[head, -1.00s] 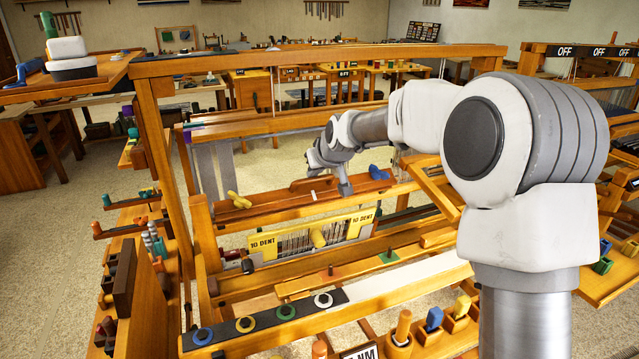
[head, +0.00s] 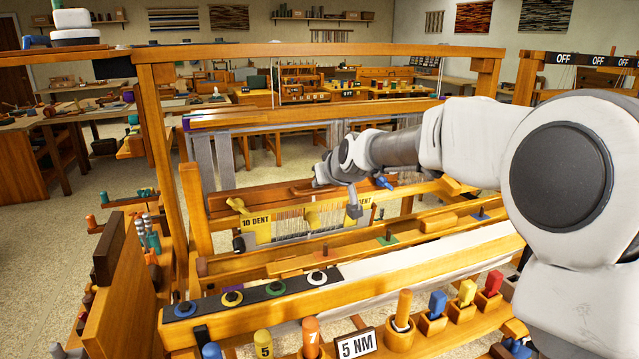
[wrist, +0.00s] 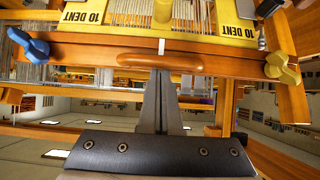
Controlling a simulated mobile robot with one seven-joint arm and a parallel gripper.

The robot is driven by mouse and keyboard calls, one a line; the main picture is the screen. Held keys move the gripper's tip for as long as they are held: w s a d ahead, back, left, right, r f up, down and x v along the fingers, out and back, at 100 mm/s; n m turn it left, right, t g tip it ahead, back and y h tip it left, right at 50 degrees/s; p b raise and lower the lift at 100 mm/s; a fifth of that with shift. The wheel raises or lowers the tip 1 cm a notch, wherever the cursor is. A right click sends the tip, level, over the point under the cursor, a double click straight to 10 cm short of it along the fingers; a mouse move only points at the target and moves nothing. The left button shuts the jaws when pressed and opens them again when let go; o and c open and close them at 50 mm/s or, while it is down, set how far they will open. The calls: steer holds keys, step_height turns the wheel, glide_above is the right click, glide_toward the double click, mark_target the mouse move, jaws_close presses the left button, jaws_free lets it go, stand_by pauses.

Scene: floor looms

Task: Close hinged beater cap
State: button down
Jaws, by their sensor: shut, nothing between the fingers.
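The beater cap (head: 280,190) is a reddish-brown wooden bar behind the yellow reed (head: 300,222) marked "10 DENT". In the wrist view the cap (wrist: 90,56) spans the picture, with a rounded wooden handle (wrist: 160,61) and a white mark at its middle. A blue wing nut (wrist: 30,45) and a yellow wing nut (wrist: 282,68) are at its ends. My gripper (head: 353,211) is shut and empty. In the wrist view its fingertips (wrist: 160,73) are at the handle's edge; I cannot tell whether they touch. How far the cap is hinged is unclear.
The loom's top beam (head: 320,50) crosses above my arm. The front beam (head: 400,277) carries a black strip with coloured rings. Pegs in wooden holders (head: 433,315) and a "5 NM" sign (head: 357,345) stand nearest. Wooden posts flank the reed.

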steer(key=s+d+f, duration=0.3)
steer(key=s+d, duration=0.1)
steer(key=s, duration=0.5)
steer(key=shift+s+b, duration=0.3)
steer(key=shift+b, duration=0.1)
stand_by(1.1)
steer(key=shift+s+d, duration=0.1)
